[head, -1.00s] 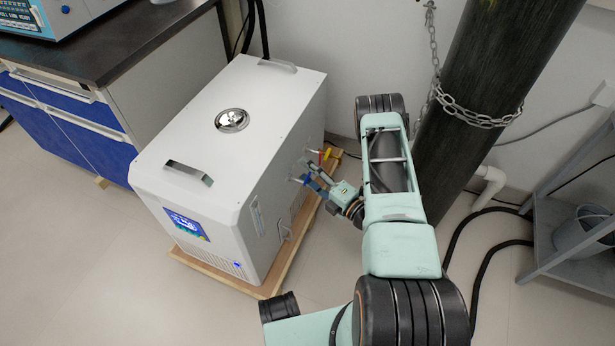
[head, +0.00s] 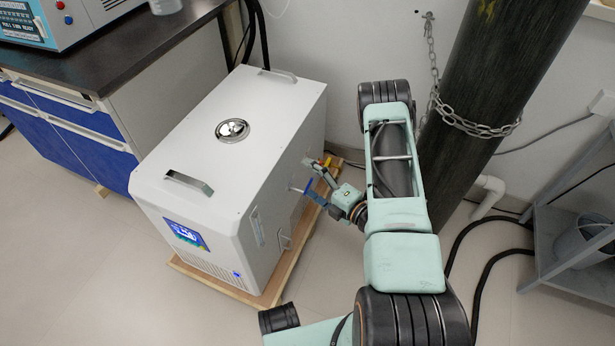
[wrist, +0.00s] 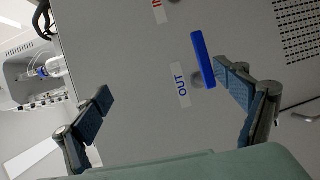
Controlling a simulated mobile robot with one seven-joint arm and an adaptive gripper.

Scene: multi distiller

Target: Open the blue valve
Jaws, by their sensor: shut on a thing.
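The blue valve (wrist: 203,60) is a flat bar handle on the grey side panel, beside a label reading OUT. In the wrist view it stands nearly upright, slightly tilted, close against the tip of the right-hand finger of my gripper (wrist: 166,82). The left-hand finger is well apart from it, with bare panel showing across the gap. In the head view my gripper (head: 313,181) reaches the right side of the white machine (head: 235,105), its fingers spread and the blue handle (head: 308,186) at the nearer finger. Contact is hard to confirm.
A red-lettered label (wrist: 158,10) sits above the OUT label. The machine stands on a wooden base (head: 272,290). A dark chained cylinder (head: 480,100) rises behind my arm, and a grey shelf (head: 570,235) with black hoses stands to the right.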

